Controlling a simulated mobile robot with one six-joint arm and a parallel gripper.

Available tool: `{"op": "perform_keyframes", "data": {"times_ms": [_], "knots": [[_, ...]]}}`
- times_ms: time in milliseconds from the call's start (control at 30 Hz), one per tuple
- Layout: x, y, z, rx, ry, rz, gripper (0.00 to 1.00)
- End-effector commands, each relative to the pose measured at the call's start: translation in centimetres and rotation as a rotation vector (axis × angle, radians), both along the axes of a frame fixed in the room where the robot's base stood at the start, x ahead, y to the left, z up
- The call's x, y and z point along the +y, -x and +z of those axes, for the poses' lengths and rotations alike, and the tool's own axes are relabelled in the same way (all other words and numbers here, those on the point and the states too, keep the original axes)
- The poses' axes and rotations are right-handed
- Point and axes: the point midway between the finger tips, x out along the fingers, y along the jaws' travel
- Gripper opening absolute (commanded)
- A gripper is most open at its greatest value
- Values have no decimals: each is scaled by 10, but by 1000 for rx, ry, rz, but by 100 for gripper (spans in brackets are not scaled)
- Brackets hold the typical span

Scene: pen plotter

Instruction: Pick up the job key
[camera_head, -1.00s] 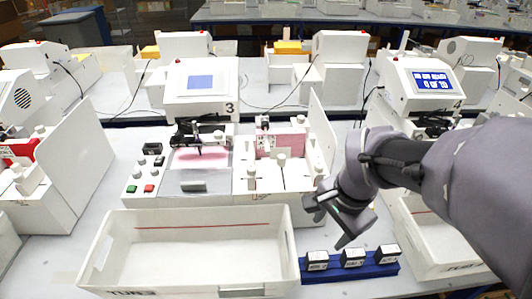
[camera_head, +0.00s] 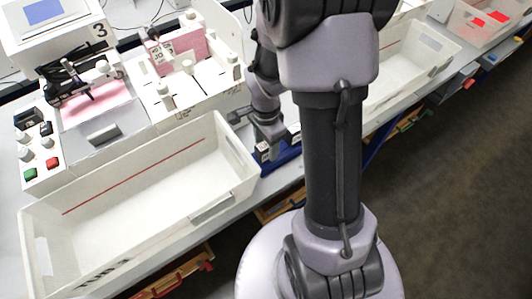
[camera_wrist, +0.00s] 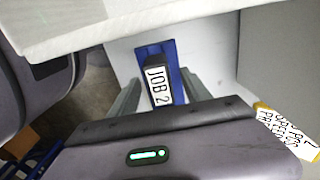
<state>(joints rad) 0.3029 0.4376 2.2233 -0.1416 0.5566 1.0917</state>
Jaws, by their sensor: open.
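A black job key (camera_wrist: 157,82) with a white label reading "JOB 2" stands in a blue rack (camera_wrist: 152,50) in the wrist view. My gripper (camera_wrist: 160,88) is open, with one finger on each side of this key and a gap visible beside it. In the head view my gripper (camera_head: 266,138) is low over the blue rack (camera_head: 286,158), just right of the white bin. A job key (camera_head: 263,152) shows at the rack's left end. My arm hides most of the rack and any other keys there.
A large white bin (camera_head: 60,212) with a red line inside stands left of the rack. Plotter 3 (camera_head: 95,125) is behind it. Another white bin (camera_head: 440,45) lies to the right. A yellow-edged label (camera_wrist: 288,130) shows at the lower right of the wrist view.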

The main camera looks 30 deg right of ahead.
Motion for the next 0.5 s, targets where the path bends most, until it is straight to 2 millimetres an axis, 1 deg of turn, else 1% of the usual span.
{"op": "perform_keyframes", "data": {"times_ms": [33, 100, 167, 300, 333, 467, 500], "knots": [[-1, 2, -17, 3, -1, -1, 56], [-1, 2, -29, 2, 0, 0, 56], [-1, 2, -33, 2, 0, -1, 56], [-1, 1, -30, 0, 1, 0, 56], [-1, 1, -30, 1, 1, 0, 54], [-1, 1, -29, 1, 1, 0, 29], [-1, 1, -29, 1, 1, 0, 21]]}}
